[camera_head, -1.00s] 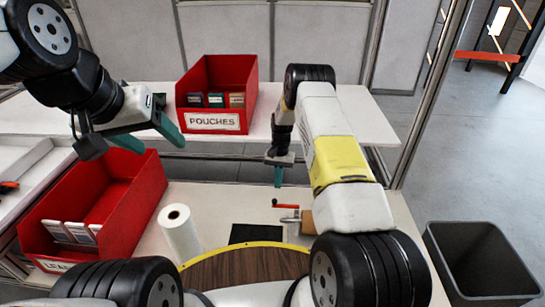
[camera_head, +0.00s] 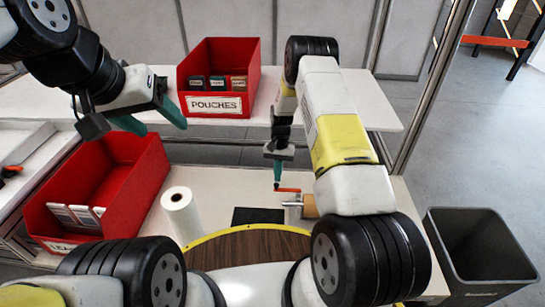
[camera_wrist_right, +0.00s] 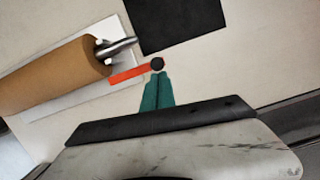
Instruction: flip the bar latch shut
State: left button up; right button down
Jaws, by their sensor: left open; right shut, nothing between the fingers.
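The bar latch shows as a red handle (camera_head: 288,190) with a dark knob at its left end, beside a brown roll on a metal rod. In the right wrist view the red handle (camera_wrist_right: 130,75) runs from near the rod to the dark knob (camera_wrist_right: 157,64). My right gripper (camera_head: 277,184) is shut and empty; its teal fingertips (camera_wrist_right: 157,78) are right at the knob, and I cannot tell whether they touch it. My left gripper (camera_head: 158,119) is open and empty, high at the left, far from the latch.
The brown roll (camera_wrist_right: 50,75) lies on a white plate next to the latch. A black mat (camera_head: 257,216) and a white paper roll (camera_head: 180,213) are nearby on the table. Red bins stand at the left (camera_head: 150,165) and on the back shelf (camera_head: 245,75). A grey waste bin (camera_head: 455,270) stands right.

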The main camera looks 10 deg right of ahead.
jog(key=shift+s+a+n+h, duration=0.15)
jog(key=shift+s+a+n, duration=0.1)
jog(key=shift+s+n, duration=0.3)
jog(key=shift+s+a+n+h, duration=0.2)
jog(key=shift+s+n, duration=0.2)
jog(key=shift+n, duration=0.25)
jog(key=s+d+n+t+h, duration=0.1)
jog(key=s+d+n, duration=0.3)
jog(key=s+n, duration=0.6)
jog(key=shift+s+d+n+t+h, duration=0.25)
jog(key=shift+n+h, duration=0.5)
jog(key=shift+n, duration=2.05)
jog(key=shift+d, duration=0.1)
jog(key=v, duration=0.7)
jog(key=shift+a+r, duration=0.3)
jog(key=shift+r, duration=0.1)
jog(key=shift+w, duration=0.15)
